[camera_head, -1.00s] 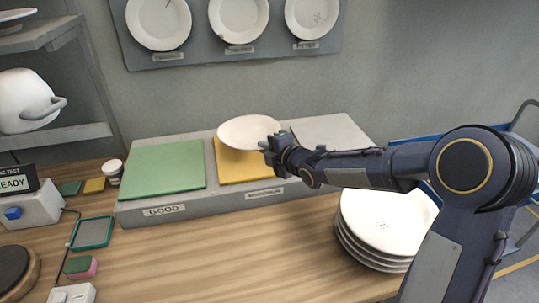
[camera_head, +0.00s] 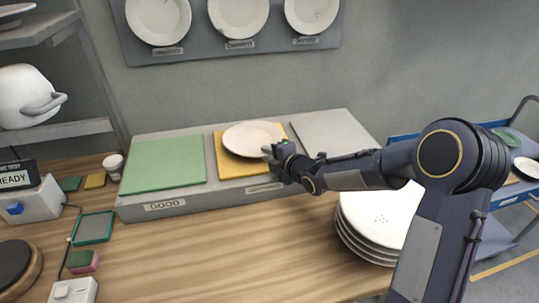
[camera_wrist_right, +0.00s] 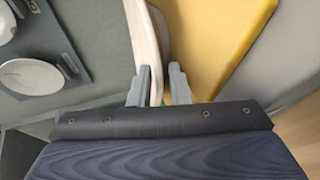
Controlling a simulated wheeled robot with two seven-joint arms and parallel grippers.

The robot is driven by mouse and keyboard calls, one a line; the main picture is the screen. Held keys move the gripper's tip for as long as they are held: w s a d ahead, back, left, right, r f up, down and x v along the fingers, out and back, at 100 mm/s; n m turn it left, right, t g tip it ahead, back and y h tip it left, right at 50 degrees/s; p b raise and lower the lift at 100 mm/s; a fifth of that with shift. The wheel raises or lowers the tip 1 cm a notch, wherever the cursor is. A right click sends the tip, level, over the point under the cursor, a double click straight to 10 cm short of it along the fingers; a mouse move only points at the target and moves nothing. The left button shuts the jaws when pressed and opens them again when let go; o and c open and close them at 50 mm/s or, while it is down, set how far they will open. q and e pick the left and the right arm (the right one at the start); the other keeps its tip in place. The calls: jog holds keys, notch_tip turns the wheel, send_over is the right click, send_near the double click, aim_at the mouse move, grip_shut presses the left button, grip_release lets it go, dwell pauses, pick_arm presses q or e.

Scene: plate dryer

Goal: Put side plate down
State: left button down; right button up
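The side plate (camera_head: 253,138) is white and round. In the head view it lies on the yellow mat (camera_head: 228,167), nearly flat. My right gripper (camera_head: 268,153) is at the plate's right front rim. In the right wrist view, the plate's rim (camera_wrist_right: 150,45) shows nearly edge-on between the two fingers of my right gripper (camera_wrist_right: 160,85). The fingers stand apart, with a narrow gap on the right finger's side, so the gripper looks open around the rim. My left gripper is not in view.
A green mat (camera_head: 163,166) lies left of the yellow one, and a grey pad (camera_head: 330,134) to the right. A stack of white plates (camera_head: 375,225) stands beneath my right arm. A blue cart (camera_head: 403,142) is at the right. The wooden table front (camera_head: 200,255) is clear.

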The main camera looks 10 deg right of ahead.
jog(key=shift+r, duration=0.2)
jog(key=s+d+r+m+g+h, duration=0.1)
jog(key=s+d+r+m+h, duration=0.1)
jog(key=s+d+m, duration=0.6)
jog(key=s+d+r+m+g+h, duration=0.2)
jog(key=s+m, duration=0.2)
jog(key=s, duration=0.9)
jog(key=s+a+f+m+g+y, duration=0.1)
jog(key=s+a+m+g, duration=0.1)
jog(key=s+m, duration=0.4)
jog(key=s+a+f+m+g+y, duration=0.1)
jog(key=s+m, duration=0.5)
jog(key=s, duration=0.6)
jog(key=a+f+g, duration=0.1)
jog(key=a, duration=0.1)
jog(key=shift+s+a+g, duration=0.15)
jog(key=shift+a+g, duration=0.25)
jog(key=shift+f, duration=0.1)
